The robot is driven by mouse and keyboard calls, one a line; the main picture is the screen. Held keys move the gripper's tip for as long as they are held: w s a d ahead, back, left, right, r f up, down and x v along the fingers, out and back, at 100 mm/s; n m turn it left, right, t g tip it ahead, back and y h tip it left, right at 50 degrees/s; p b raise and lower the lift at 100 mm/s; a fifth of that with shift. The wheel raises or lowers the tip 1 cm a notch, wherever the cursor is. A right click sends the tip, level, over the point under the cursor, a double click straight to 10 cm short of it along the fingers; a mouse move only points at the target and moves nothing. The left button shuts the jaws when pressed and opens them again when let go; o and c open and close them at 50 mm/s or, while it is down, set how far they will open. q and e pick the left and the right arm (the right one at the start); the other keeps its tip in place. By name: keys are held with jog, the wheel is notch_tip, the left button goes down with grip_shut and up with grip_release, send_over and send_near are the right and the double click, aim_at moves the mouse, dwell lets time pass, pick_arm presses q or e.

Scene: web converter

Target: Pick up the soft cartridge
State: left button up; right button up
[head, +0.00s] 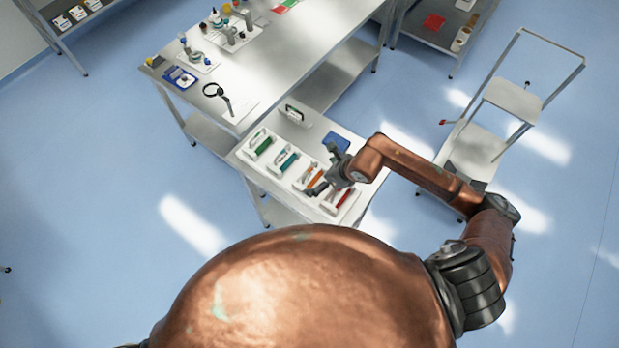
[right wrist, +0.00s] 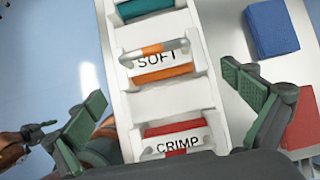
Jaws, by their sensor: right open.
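The soft cartridge (right wrist: 160,62) is an orange block behind a white front marked SOFT, with a silver and orange bar handle across its top. It sits in a white rack (right wrist: 200,104). In the head view the orange cartridge (head: 315,178) is third in the row on the side table, partly hidden by my right gripper. My right gripper (head: 327,174) is above the rack. In the right wrist view its open fingers (right wrist: 168,103) stand wide apart on either side of the rack, nearer than the SOFT cartridge, with nothing between them held.
A red CRIMP cartridge (right wrist: 172,138) is on the near side and a teal cartridge (right wrist: 145,6) on the far side. A blue block (right wrist: 272,29) and a red block (right wrist: 302,122) lie right of the rack.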

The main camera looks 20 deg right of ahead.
aim_at(312, 177)
jog(key=p+x, duration=0.2)
jog(key=x, duration=0.3)
jog(key=shift+w+a, duration=0.1)
jog(key=shift+w, duration=0.05)
jog(key=shift+w+a+f, duration=0.1)
jog(key=shift+w+f, duration=0.05)
jog(key=shift+f, duration=0.25)
jog(key=c, duration=1.1)
jog(key=shift+r, duration=0.1)
jog(key=shift+c, duration=0.8)
